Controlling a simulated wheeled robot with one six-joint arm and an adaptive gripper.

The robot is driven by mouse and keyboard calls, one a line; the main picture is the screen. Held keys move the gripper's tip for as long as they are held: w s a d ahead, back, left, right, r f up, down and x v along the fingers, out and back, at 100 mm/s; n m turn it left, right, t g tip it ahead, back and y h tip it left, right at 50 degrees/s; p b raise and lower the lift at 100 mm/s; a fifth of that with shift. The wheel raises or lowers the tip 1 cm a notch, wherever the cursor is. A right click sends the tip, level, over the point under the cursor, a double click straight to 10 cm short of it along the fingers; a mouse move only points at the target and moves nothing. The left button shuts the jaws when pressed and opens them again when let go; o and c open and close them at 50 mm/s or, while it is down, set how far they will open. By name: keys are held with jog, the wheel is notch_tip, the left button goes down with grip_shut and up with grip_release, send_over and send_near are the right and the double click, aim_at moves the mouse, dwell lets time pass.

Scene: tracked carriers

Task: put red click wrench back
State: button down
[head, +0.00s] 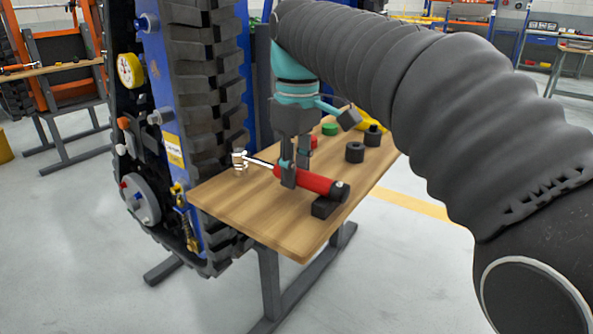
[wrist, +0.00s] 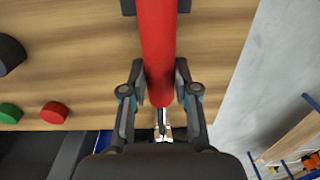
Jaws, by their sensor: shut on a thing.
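The red click wrench (head: 316,182) has a red handle with a black end and a thin silver shaft. My gripper (head: 288,182) is shut on the red handle, over the wooden table (head: 245,210). The handle's black end is over a black block (head: 325,207) near the table's right edge, and its silver head is close to a small pale holder (head: 239,160) on the left. I cannot tell whether the wrench touches these rests. In the wrist view the red handle (wrist: 157,45) runs between the fingers, and the shaft is partly hidden.
Black cylinders (head: 355,152), a green disc (head: 330,129) and a yellow item (head: 372,120) stand on the table's far part. A tall blue tracked carrier (head: 205,90) stands against the table's left side. Open floor lies to the right, partly behind my arm.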

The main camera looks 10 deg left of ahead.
jog(key=shift+f, duration=0.1)
jog(key=c, duration=0.9)
grip_release()
jog(key=r+p, duration=0.1)
jog(key=r, duration=0.4)
jog(key=r+p, duration=0.2)
jog(key=r, duration=0.2)
jog(key=shift+w+r, duration=0.2)
jog(key=shift+r, duration=0.15)
jog(key=shift+d+r, duration=0.1)
jog(key=shift+r, duration=1.1)
